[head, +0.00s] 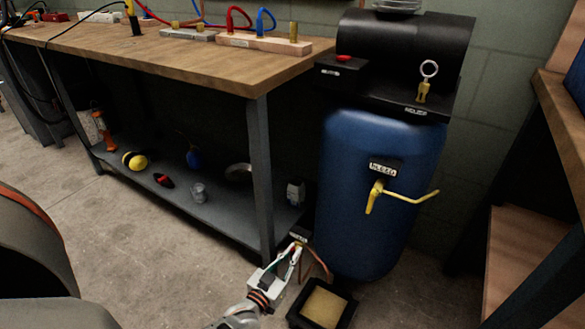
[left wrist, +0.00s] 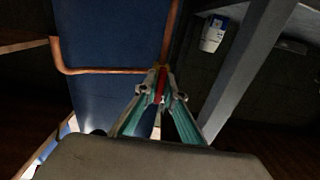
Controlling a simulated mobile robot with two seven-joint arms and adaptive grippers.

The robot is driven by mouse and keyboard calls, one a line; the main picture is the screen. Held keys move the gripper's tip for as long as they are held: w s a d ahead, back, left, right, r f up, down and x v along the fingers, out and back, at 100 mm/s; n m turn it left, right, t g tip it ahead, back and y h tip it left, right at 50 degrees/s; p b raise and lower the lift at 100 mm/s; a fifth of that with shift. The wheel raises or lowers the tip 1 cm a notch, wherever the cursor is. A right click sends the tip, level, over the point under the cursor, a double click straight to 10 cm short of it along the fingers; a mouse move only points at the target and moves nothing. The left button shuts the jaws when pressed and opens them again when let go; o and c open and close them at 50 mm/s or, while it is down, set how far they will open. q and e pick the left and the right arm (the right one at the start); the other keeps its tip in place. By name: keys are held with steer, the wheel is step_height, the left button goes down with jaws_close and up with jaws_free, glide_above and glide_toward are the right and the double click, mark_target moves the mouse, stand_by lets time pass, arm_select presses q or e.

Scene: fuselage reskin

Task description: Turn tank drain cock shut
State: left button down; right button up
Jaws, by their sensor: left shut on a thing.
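The blue tank (head: 375,255) stands upright at the right of the bench. My left gripper (head: 296,250) is low at the tank's left side, by a small black label block (head: 299,234). In the left wrist view its fingers (left wrist: 160,95) are shut on the drain cock (left wrist: 160,84), whose red handle shows between the fingertips. A bit of brass shows just beyond them, where copper pipe (left wrist: 105,71) runs along the tank. The fingers hide most of the cock, so its exact angle is hard to tell. My right gripper is not in view.
A black tray with a tan pad (head: 323,307) lies on the floor below the tank. A yellow lever valve (head: 375,195) labelled BLEED is higher on the tank. The bench leg (head: 261,180) and lower shelf (head: 225,215) are close at left.

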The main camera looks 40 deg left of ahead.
arm_select(q)
steer(key=c, duration=2.2)
jaws_free()
steer(key=shift+s, duration=0.1)
steer(key=v, duration=0.7)
steer(key=shift+s, duration=0.2)
